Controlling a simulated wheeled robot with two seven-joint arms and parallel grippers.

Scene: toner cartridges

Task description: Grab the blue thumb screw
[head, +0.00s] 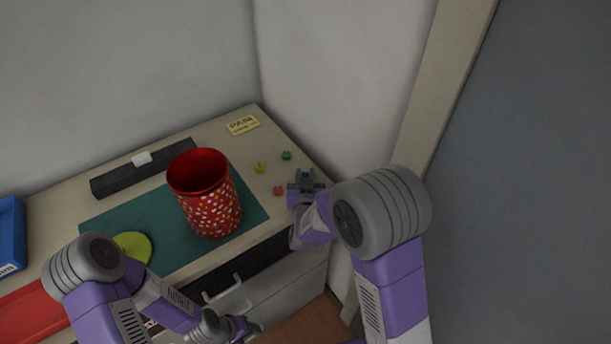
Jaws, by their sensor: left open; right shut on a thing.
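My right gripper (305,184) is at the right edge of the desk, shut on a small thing. A small bluish shape, the blue thumb screw (306,174), shows between its fingertips, mostly hidden by them. Whether it still touches the desk top I cannot tell. A yellow one (260,168) and a green one (286,155) lie further back. My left gripper (250,329) is open and empty, low in front of the desk drawers.
A red polka-dot bin (213,205) stands on a green mat (108,222), with a lime disc (133,247) beside it. A dark bar (125,180) with a white block (141,158) and a yellow note (242,125) lie behind. Blue (12,232) and red (28,312) trays are left. A wall borders the right.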

